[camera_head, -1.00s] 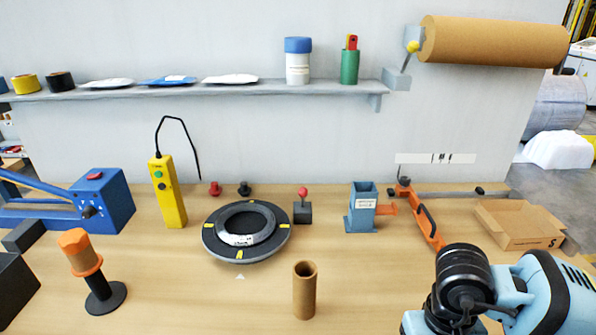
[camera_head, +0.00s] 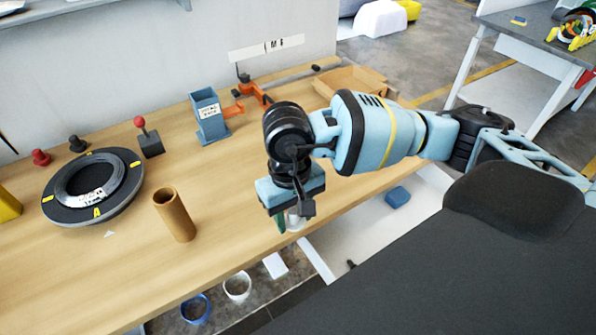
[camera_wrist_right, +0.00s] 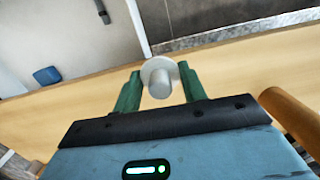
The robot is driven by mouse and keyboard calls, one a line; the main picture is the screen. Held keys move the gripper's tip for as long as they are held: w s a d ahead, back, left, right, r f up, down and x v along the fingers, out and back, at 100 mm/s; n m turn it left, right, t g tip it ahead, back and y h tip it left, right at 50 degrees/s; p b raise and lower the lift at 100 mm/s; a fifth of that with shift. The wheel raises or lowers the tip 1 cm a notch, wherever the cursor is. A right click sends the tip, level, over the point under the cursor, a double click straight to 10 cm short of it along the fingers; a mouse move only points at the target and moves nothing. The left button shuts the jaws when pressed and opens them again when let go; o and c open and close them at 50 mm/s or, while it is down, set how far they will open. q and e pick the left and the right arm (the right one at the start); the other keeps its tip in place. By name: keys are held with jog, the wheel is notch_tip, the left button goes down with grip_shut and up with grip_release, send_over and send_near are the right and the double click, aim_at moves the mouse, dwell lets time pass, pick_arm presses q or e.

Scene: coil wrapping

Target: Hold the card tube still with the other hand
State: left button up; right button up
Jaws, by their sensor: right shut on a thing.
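The brown card tube (camera_head: 175,215) stands upright and open-topped on the wooden table, left of my right gripper. It also shows cut off at the right edge of the right wrist view (camera_wrist_right: 295,120), apart from the fingers. My right gripper (camera_head: 288,222) is over the table's front edge, its green fingers pointing down. In the right wrist view, the gripper (camera_wrist_right: 160,82) is shut on a small pale plug (camera_wrist_right: 159,77) with a round flange and a grey stub. The plug (camera_head: 295,221) is partly hidden in the head view. My left gripper is not in view.
The dark ring with a coil (camera_head: 131,205) lies left of the tube. A red-knobbed block (camera_head: 150,145), a blue-grey stand (camera_head: 209,118) and a cardboard tray (camera_head: 350,84) stand farther back. Table between tube and right gripper is clear. Rolls (camera_head: 237,288) lie below the front edge.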

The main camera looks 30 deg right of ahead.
jog(key=w+a+r+m, duration=0.1)
jog(key=w+a+r, duration=0.5)
jog(key=a+r, duration=0.2)
jog(key=w+a+r+t, duration=0.1)
jog(key=w+a+r, duration=0.5)
jog(key=a, duration=0.5)
notch_tip(320, 180, up, 3)
jog(key=shift+a+f+m, duration=0.2)
jog(key=shift+a+m, duration=0.1)
jog(key=shift+m, duration=0.1)
jog(key=shift+w+f, duration=0.1)
jog(key=shift+f, duration=1.9)
